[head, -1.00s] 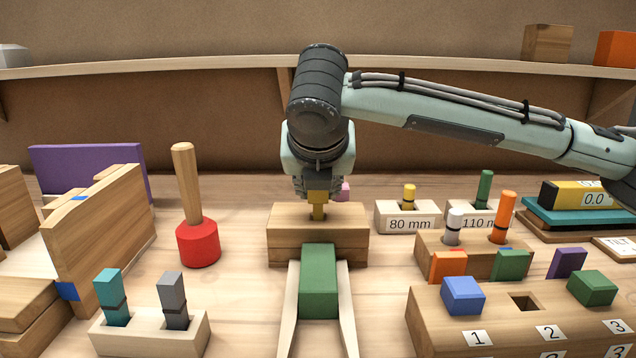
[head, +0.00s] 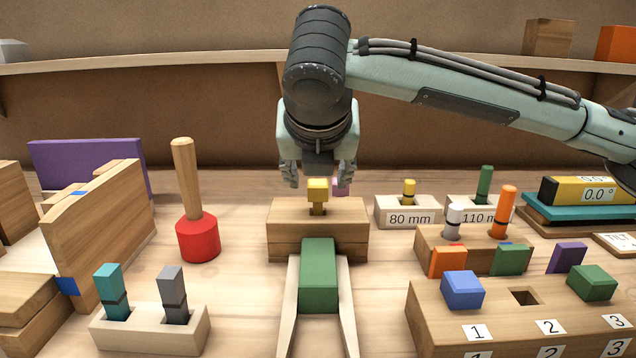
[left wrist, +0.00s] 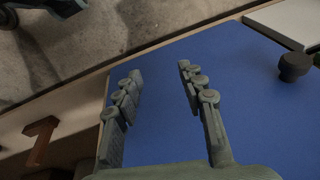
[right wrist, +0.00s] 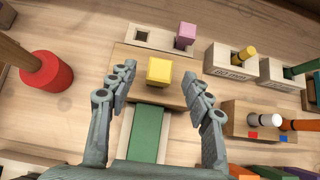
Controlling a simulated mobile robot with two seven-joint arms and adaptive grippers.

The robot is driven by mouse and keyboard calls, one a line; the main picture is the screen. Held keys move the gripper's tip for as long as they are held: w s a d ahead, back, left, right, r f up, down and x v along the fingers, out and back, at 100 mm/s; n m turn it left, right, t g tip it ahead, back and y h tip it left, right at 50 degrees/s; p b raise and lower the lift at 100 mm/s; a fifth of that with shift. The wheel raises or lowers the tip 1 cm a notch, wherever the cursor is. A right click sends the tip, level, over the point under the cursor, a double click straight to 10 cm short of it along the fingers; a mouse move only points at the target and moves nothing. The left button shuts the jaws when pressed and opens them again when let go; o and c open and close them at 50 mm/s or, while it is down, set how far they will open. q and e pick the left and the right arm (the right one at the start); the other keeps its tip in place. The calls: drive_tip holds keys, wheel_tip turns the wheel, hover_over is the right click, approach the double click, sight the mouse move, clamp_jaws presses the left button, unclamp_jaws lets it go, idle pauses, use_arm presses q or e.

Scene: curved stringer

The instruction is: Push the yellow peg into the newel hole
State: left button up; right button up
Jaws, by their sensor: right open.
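The yellow peg (head: 317,193) stands upright in the top of the wooden newel block (head: 290,216). Its wide square head is above the block and part of its narrower shank shows below the head. The hole around it is mostly hidden. My right gripper (head: 317,180) is open above and around the peg head, clear of it. In the right wrist view the yellow peg (right wrist: 160,71) lies between and beyond the two spread fingertips (right wrist: 160,80). My left gripper (left wrist: 160,75) shows only in the left wrist view, open and empty above a blue surface.
A green block (head: 318,275) between pale rails lies in front of the newel. A red mallet (head: 198,238) stands at left. A pink peg (right wrist: 185,35) is behind the newel. Labelled peg holders (head: 405,219) and a numbered block (head: 440,310) fill the right side.

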drive_tip(key=v, duration=0.8)
